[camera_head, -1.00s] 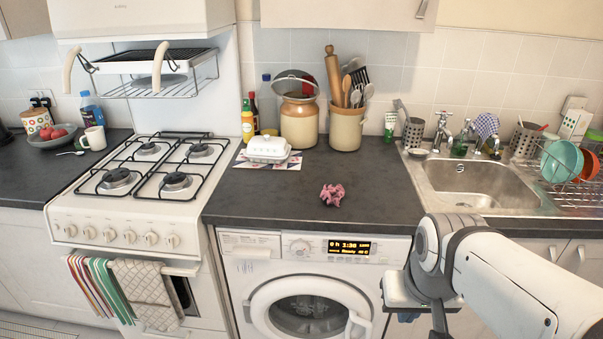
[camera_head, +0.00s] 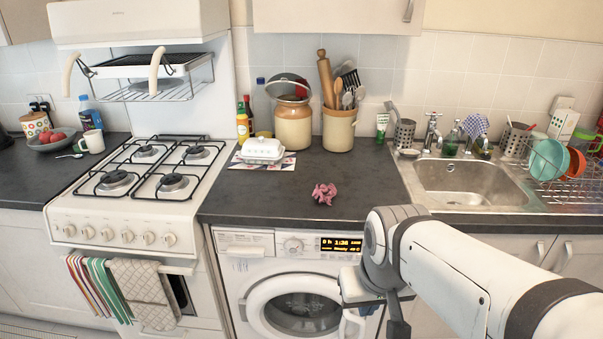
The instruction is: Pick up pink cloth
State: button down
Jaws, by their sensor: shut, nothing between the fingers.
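The crumpled pink cloth (camera_head: 324,193) lies on the dark countertop (camera_head: 265,200), near its front edge above the washing machine. My gripper (camera_head: 388,303) is in front of the washing machine, below the counter edge, to the right of the cloth and apart from it. It is shut and holds nothing. My own wrist and arm hide part of it.
A white butter dish (camera_head: 263,149) stands behind and left of the cloth. Jars (camera_head: 293,126) and a utensil pot (camera_head: 339,130) stand at the back. The gas hob (camera_head: 155,170) is left, the sink (camera_head: 470,181) right. The counter around the cloth is clear.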

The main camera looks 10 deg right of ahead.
aim_at(325, 193)
jog(key=k, duration=0.55)
jog(key=z, duration=0.4)
jog(key=i, duration=1.5)
jog(key=u, duration=0.15)
